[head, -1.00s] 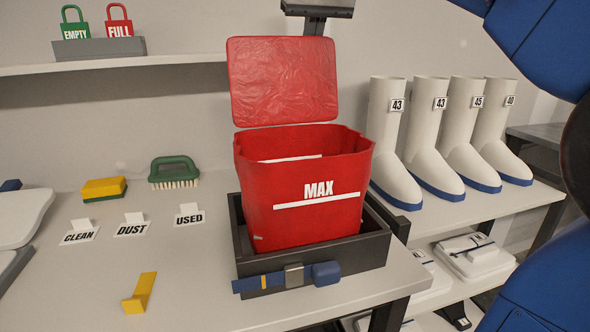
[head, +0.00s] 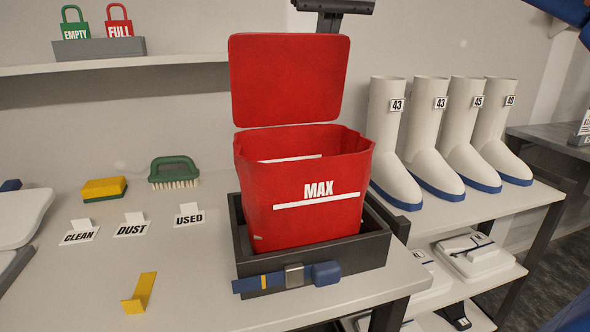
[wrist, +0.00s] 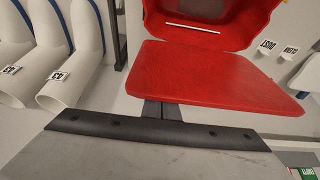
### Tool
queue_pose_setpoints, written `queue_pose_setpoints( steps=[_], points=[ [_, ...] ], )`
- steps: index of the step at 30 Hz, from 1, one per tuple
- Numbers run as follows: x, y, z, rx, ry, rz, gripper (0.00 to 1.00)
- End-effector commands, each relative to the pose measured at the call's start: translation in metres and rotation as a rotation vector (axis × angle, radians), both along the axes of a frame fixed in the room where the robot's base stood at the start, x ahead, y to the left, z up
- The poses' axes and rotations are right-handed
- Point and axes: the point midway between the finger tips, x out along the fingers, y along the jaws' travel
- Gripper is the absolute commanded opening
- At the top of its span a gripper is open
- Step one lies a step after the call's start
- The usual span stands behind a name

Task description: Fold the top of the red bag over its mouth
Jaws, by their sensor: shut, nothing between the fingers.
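The red bag (head: 260,210) stands open in a dark box, with "MAX" and a white line on its front. Its red top flap (head: 288,80) stands up above the back rim, unfolded, and the mouth is uncovered. In the wrist view the flap (wrist: 215,75) lies just beyond my gripper, with the bag (wrist: 215,15) past it. My gripper (head: 328,22) is shut and empty, at the flap's top edge and behind it. Its shut fingers (wrist: 161,110) reach to the flap's edge; their tips are hidden, and I cannot tell whether they touch it.
The dark box (head: 315,261) has a blue strap with a buckle (head: 294,274) in front. A yellow clip (head: 140,293), sponge (head: 103,188) and green brush (head: 174,172) lie to the left. White boots (head: 400,145) stand to the right. A shelf (head: 180,62) holds two padlocks.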

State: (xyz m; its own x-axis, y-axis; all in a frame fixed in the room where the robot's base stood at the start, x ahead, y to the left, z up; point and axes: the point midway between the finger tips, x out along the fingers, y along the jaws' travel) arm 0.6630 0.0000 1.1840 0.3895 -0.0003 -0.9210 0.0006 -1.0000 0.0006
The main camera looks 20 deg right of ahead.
Motion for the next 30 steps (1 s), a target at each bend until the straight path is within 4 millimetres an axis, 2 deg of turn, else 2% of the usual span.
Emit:
queue_pose_setpoints(
  steps=[30],
  points=[
    [-0.074,0.0,0.0,0.001,0.0,0.001,0.0]
  ],
)
